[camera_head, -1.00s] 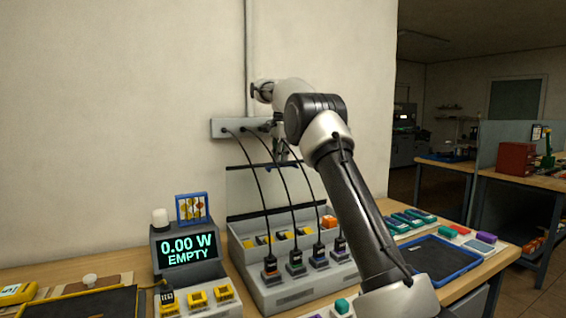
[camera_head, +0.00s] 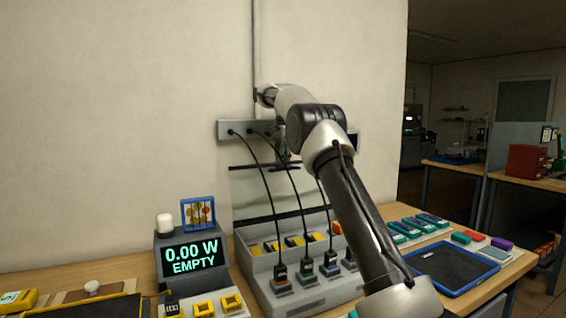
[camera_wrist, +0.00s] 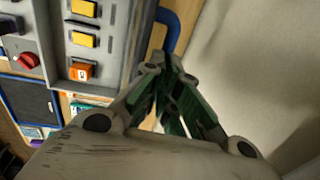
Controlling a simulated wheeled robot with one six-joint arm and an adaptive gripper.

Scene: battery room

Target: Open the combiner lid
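The combiner is a grey box (camera_head: 300,298) on the bench, with yellow blocks and one orange block in its rear row and black cable plugs along its front. Its lid (camera_head: 250,190), a pale panel with dark bars at top and bottom, stands upright behind the box near the wall. My gripper (camera_head: 283,157) is at the lid's top edge, partly hidden by my arm. In the wrist view my gripper (camera_wrist: 165,63) has its green-padded fingers converging to tips that look together. A blue bar (camera_wrist: 172,30) passes just beyond the tips; I cannot tell whether they touch it.
Cables hang from a grey wall strip (camera_head: 228,130) in front of the lid. A display (camera_head: 190,257) reading 0.00 W EMPTY stands left of the box. A blue-rimmed tray (camera_head: 490,271) and several small coloured blocks lie to the right.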

